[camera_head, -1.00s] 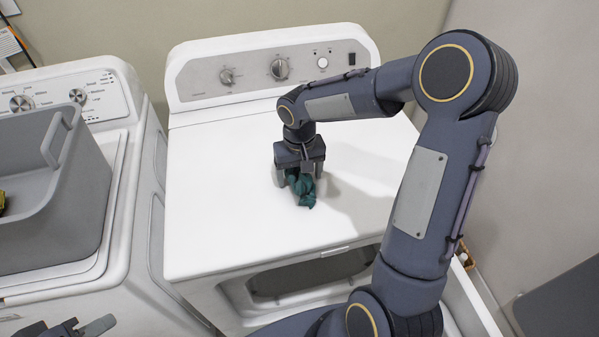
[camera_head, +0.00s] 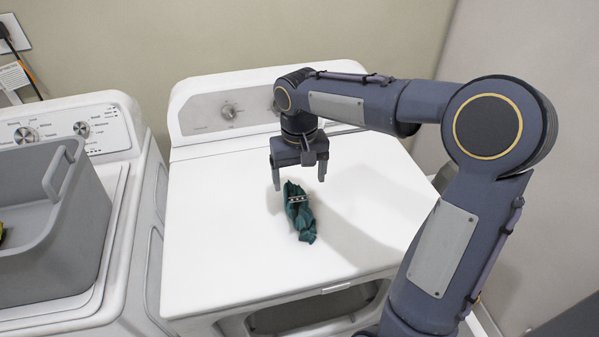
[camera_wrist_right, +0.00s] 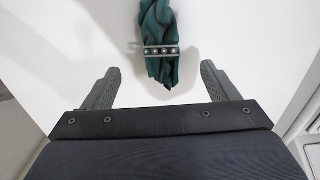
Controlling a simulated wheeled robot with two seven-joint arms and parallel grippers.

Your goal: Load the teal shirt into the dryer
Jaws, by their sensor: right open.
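The teal shirt (camera_head: 302,222) lies bunched in a narrow bundle on the white top of the dryer (camera_head: 215,245). A grey band with several dots crosses it. My right gripper (camera_head: 299,181) is open and empty above the dryer top, just behind the shirt's far end. In the right wrist view, the shirt (camera_wrist_right: 160,25) lies ahead of and between the two spread fingers, apart from them. The dryer's front opening (camera_head: 315,312) shows dark at the bottom edge, partly cut off. My left gripper is out of view.
A grey basket (camera_head: 60,240) stands on the white washer (camera_head: 125,225) at the left, with something yellow at its edge. The dryer's control panel (camera_head: 205,112) rises at the back. The dryer top around the shirt is clear.

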